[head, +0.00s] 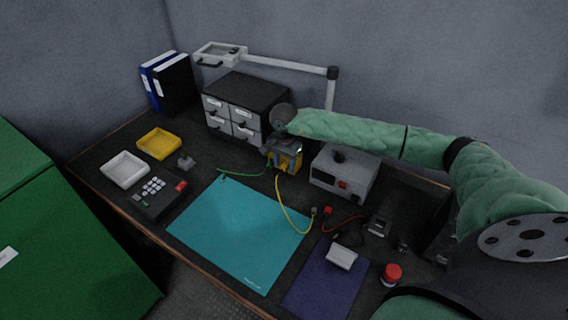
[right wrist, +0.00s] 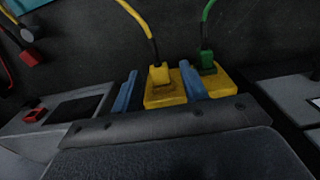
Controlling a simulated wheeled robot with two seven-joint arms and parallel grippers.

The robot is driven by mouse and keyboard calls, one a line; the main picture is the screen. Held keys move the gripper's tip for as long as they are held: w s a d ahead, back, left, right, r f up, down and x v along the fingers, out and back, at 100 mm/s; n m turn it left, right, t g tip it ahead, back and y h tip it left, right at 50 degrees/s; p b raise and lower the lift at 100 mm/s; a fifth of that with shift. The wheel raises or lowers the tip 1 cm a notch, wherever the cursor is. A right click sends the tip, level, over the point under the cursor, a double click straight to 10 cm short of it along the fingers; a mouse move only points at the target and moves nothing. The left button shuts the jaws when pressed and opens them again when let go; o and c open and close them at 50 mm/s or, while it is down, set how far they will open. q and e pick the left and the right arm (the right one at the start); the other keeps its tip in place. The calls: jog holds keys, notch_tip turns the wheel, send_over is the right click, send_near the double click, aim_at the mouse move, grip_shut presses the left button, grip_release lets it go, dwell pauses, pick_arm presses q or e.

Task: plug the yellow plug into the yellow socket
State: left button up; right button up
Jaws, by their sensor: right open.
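The yellow plug (right wrist: 158,74), on a yellow cable, stands at the yellow socket block (right wrist: 165,97) in the right wrist view. It appears to sit in the block, but I cannot tell how deep. My right gripper (right wrist: 158,92) is open, its blue fingers on either side of the yellow plug, with gaps visible. In the head view the yellow block (head: 293,165) is partly hidden by my right gripper (head: 284,155). The yellow cable (head: 286,207) runs from it towards the mats. My left gripper is not in view.
A green plug (right wrist: 207,65) stands beside the yellow one, close to my right finger. A grey power unit (head: 345,172) stands right of the block, a drawer cabinet (head: 244,100) behind it. A red cable (head: 350,224) lies in front. The teal mat (head: 235,230) is mostly clear.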

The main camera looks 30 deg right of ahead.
jog(key=shift+r, duration=0.55)
notch_tip(320, 180, up, 7)
jog(key=shift+f+b, duration=0.15)
jog(key=shift+b, duration=1)
